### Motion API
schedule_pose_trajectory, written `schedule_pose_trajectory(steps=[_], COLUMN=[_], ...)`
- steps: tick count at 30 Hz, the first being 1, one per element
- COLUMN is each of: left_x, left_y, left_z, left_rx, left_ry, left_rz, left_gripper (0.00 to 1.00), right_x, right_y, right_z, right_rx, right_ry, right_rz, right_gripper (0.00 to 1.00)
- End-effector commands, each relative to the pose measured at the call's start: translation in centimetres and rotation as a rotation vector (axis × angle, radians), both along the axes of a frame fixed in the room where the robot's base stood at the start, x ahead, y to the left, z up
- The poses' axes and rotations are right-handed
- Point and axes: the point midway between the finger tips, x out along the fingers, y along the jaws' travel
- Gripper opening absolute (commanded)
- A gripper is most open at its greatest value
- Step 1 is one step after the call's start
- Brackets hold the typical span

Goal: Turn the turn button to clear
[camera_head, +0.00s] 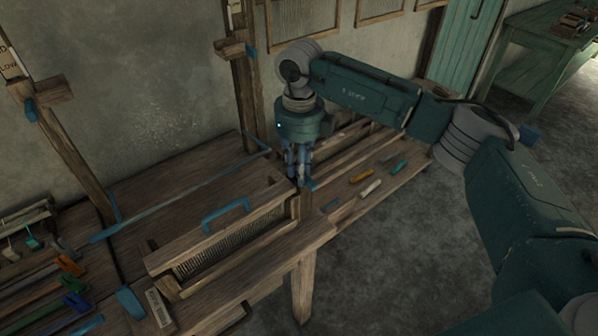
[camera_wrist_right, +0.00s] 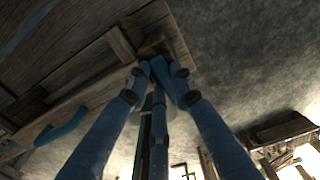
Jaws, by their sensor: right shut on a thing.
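My right gripper (camera_head: 302,182) reaches down from above to the right end of the loom's wooden beam. Its fingers are closed together on the small turn button at the beam's end. The button is mostly hidden by the fingers, and I cannot tell its angle. In the right wrist view, the blue fingers (camera_wrist_right: 160,72) meet at the beam's wooden end block (camera_wrist_right: 155,47). My left gripper is not in view.
A blue handle (camera_head: 226,212) stands on the beam above the reed (camera_head: 215,250). Coloured tools (camera_head: 371,188) lie on the bench to the right. Wooden posts (camera_head: 243,85) rise behind the loom. The floor (camera_head: 400,265) at the front right is clear.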

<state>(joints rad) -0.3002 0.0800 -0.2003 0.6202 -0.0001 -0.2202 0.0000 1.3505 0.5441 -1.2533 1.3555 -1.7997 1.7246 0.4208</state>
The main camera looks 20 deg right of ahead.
Motion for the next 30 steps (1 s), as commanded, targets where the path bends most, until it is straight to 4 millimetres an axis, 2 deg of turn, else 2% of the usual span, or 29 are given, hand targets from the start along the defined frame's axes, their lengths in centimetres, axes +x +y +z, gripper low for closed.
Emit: schedule_pose_trajectory(steps=[16, 17, 19, 30], left_x=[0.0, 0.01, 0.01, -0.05], left_y=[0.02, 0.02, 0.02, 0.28], left_z=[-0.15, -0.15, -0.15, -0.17], left_rx=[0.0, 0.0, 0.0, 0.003], left_ry=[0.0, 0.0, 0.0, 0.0], left_rz=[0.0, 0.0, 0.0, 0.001], left_gripper=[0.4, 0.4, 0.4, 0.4], right_x=[0.12, 0.12, 0.1, 0.07], right_y=[-0.03, -0.03, -0.04, -0.04], right_z=[0.19, 0.19, 0.17, 0.52], right_rx=[0.001, 0.001, 0.0, 0.0], right_ry=[-0.005, -0.005, -0.004, -0.002], right_rz=[0.023, 0.023, 0.022, 0.021], right_gripper=[0.0, 0.28, 0.42, 0.42])
